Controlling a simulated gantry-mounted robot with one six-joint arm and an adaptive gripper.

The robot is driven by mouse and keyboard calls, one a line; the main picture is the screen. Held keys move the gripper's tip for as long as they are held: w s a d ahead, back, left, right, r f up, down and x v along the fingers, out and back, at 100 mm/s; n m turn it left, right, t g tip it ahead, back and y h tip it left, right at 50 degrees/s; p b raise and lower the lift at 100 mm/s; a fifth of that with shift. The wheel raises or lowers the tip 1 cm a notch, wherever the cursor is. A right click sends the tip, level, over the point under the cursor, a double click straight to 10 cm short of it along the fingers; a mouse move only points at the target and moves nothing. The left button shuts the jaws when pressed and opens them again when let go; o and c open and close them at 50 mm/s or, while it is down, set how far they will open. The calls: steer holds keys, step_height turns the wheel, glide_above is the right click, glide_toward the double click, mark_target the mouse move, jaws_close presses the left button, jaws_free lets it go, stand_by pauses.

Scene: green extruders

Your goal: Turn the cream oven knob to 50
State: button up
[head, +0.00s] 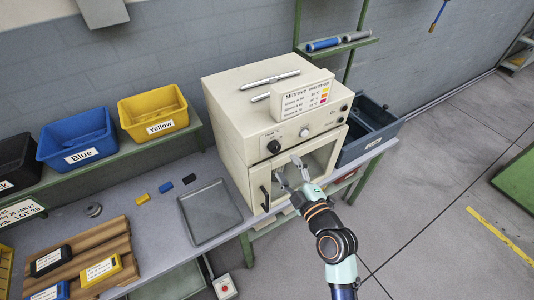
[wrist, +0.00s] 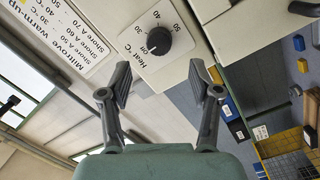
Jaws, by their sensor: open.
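The cream oven (head: 225,125) stands on the bench. Its black heat knob (head: 273,146) is at the left of the front panel. The wrist view shows the knob (wrist: 158,41) close up, with 30, 40 and 50 marked around it and a heat label beside it. A pale pointer mark shows on the knob, but I cannot read its setting surely. My gripper (head: 288,171) is open and empty in front of the oven, below the panel. In the wrist view its fingertips (wrist: 164,80) are spread wide, short of the knob and apart from it.
A sign card (head: 303,97) stands on the oven's top. The oven door has a black handle (head: 264,198). A grey tray (head: 209,211) lies left of the oven. A dark blue bin (head: 370,130) is at its right. Open floor lies in front, to the right.

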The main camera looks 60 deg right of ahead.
mark_target(276, 150)
steer(key=p+x, duration=0.1)
steer(key=x, duration=0.6)
steer(key=shift+w+r, duration=0.1)
steer(key=shift+w, duration=0.05)
steer(key=c, duration=1.1)
